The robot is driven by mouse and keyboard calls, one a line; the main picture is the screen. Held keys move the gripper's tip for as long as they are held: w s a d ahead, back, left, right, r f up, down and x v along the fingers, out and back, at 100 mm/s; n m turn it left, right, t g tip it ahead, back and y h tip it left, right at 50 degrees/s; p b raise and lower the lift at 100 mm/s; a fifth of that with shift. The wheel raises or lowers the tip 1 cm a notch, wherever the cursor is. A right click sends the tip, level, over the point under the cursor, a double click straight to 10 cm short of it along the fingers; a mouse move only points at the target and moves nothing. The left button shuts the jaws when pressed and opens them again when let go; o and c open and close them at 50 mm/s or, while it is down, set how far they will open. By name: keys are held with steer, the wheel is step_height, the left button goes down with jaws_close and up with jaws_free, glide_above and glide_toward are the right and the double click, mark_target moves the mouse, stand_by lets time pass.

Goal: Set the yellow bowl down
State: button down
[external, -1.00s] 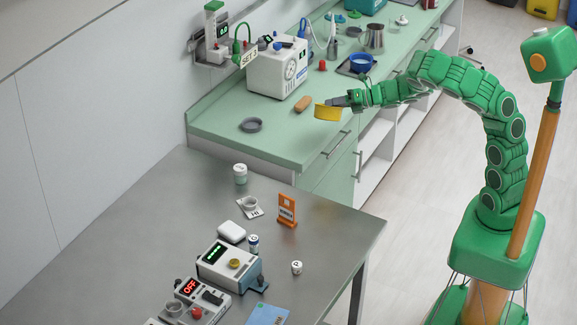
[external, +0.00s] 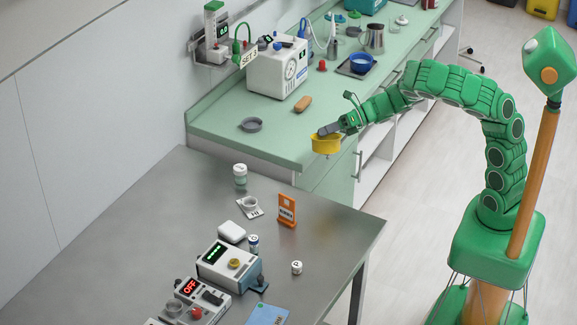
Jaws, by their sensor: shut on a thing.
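The yellow bowl (external: 326,146) hangs from my gripper (external: 327,131) at the front right corner of the green counter (external: 285,145). My gripper is shut on the bowl's rim, and the bowl looks upright. It appears to be in the air near the counter's edge; its exact height is hard to tell. My green arm reaches in from the right.
A grey dish (external: 251,125), a tan block (external: 303,104) and a white machine (external: 278,68) stand on the counter. A blue bowl (external: 361,63) sits on a tray farther back. The steel table (external: 335,235) in front holds an orange stand (external: 287,210) and several devices.

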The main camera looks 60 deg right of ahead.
steer(key=s+a+f+n+g+y, duration=0.25)
steer(key=s+a+n+g, duration=0.3)
steer(key=a, duration=0.65)
steer(key=s+a+f+n+g+y, duration=0.1)
steer(key=s+a+f+n+g, duration=0.45)
steer(key=a, duration=0.55)
steer(key=shift+n+t, duration=0.7)
steer(key=shift+t, duration=0.1)
steer(key=shift+s+f, duration=0.15)
steer(key=shift+f, duration=1.4)
steer(key=shift+s+f, duration=0.1)
steer(key=shift+f, duration=1.4)
steer(key=c, duration=1.2)
jaws_free()
steer(key=shift+f, duration=0.1)
steer(key=shift+d, duration=0.15)
steer(key=shift+v, duration=5.9)
steer(key=shift+s, duration=0.1)
